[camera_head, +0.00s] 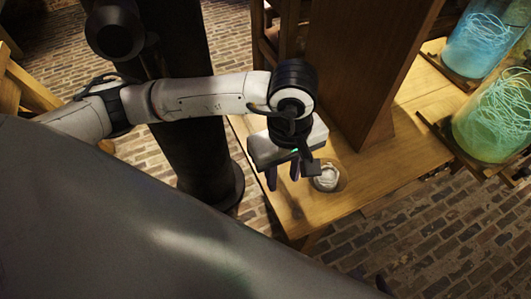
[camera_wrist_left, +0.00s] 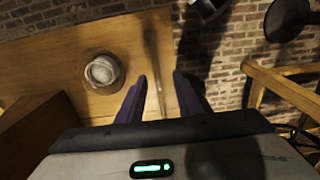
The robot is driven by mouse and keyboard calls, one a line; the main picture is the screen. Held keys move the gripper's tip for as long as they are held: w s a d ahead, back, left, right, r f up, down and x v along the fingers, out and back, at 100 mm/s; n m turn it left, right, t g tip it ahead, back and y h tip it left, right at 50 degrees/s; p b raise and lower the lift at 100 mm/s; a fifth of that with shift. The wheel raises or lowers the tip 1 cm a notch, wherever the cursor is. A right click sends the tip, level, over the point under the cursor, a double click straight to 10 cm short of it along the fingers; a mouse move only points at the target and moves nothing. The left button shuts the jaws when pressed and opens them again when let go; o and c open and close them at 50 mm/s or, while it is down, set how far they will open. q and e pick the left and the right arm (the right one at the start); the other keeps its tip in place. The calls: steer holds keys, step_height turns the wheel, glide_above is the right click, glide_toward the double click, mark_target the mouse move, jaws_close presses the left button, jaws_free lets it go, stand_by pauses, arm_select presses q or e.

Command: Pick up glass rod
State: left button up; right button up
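My left gripper (camera_head: 283,180) is over the wooden bench, pointing down, with its fingers apart and nothing held between them. In the left wrist view, the two dark fingers of this gripper (camera_wrist_left: 160,92) stand apart. A thin, faint upright line, which looks like the glass rod (camera_wrist_left: 151,55), runs along the bench and between the fingers in that view. I cannot tell whether either finger touches it. I cannot make out the rod in the head view. Of my right gripper, only small dark tips at the bottom edge may show, too little to judge.
A small round whitish pot (camera_head: 327,177) sits on the bench (camera_head: 300,222) beside my left gripper; it also shows in the left wrist view (camera_wrist_left: 102,70). A tall wooden panel (camera_head: 365,70) stands behind. Blue (camera_head: 475,38) and green (camera_head: 492,125) glass jars stand at right.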

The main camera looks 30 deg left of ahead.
mark_target(285, 190)
arm_select(q)
steer(key=f, duration=0.5)
steer(key=shift+w+d, duration=0.15)
steer(key=shift+d, duration=0.2)
jaws_close()
